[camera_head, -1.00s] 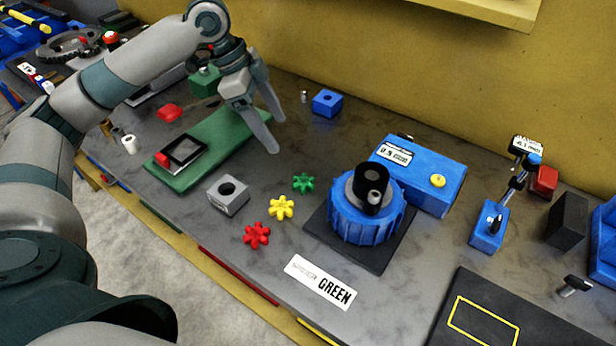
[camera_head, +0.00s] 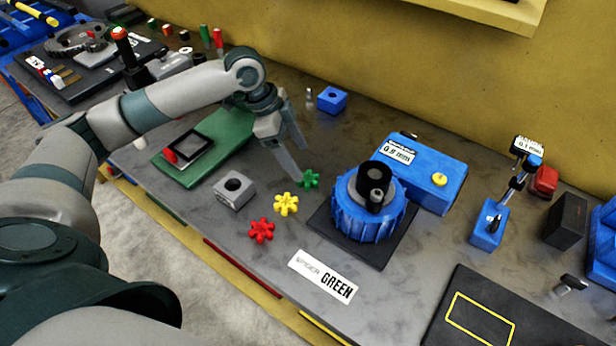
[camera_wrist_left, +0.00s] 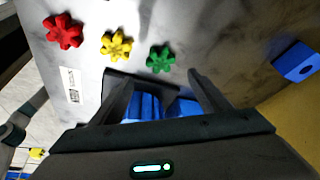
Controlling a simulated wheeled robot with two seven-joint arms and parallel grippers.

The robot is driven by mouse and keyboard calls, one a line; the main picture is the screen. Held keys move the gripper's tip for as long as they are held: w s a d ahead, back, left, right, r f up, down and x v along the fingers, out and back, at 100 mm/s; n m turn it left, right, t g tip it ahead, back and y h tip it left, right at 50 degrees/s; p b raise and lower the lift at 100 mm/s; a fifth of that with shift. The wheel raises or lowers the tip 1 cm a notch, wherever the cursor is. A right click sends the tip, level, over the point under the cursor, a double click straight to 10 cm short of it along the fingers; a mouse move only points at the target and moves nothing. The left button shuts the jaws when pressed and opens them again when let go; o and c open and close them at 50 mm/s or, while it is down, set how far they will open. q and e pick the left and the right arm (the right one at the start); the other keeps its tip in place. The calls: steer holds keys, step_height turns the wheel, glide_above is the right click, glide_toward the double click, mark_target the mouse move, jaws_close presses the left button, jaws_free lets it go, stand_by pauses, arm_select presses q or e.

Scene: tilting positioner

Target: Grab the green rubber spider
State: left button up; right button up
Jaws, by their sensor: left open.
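The green rubber spider (camera_head: 309,179) lies flat on the grey bench, at the right end of a short row with the yellow spider (camera_head: 286,204) and the red spider (camera_head: 261,231). My left gripper (camera_head: 300,164) is open and empty, fingers pointing down, just behind and above the green spider. In the left wrist view the green spider (camera_wrist_left: 160,59) shows in full just beyond the gap between the two fingertips (camera_wrist_left: 159,78). The white label (camera_head: 323,276) near the bench's front edge reads "GREEN". My right gripper is not in view.
A blue round chuck (camera_head: 368,214) on a dark plate stands close right of the green spider, with a blue box (camera_head: 440,186) behind it. A grey block with a hole (camera_head: 233,190) and a green board (camera_head: 193,177) lie left. The bench in front of the chuck is mostly clear.

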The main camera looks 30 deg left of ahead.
mark_target(309, 178)
arm_select(q)
steer(key=shift+d+f, duration=0.3)
steer(key=shift+f, duration=0.25)
steer(key=shift+w+d+f, duration=0.1)
steer(key=shift+w+f, duration=0.05)
steer(key=shift+f, duration=0.35)
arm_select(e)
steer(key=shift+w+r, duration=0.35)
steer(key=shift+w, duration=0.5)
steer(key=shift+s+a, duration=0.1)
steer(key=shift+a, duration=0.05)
arm_select(q)
steer(key=shift+d+f+p, duration=0.1)
steer(key=shift+f+p, duration=0.35)
steer(key=shift+p, duration=0.05)
steer(key=p+x, duration=0.1)
steer(key=x, duration=0.2)
steer(key=shift+w+f, duration=0.2)
steer(key=shift+f, duration=0.45)
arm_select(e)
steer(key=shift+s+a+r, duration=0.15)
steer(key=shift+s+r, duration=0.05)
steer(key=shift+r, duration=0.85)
arm_select(q)
steer(key=c, duration=1.2)
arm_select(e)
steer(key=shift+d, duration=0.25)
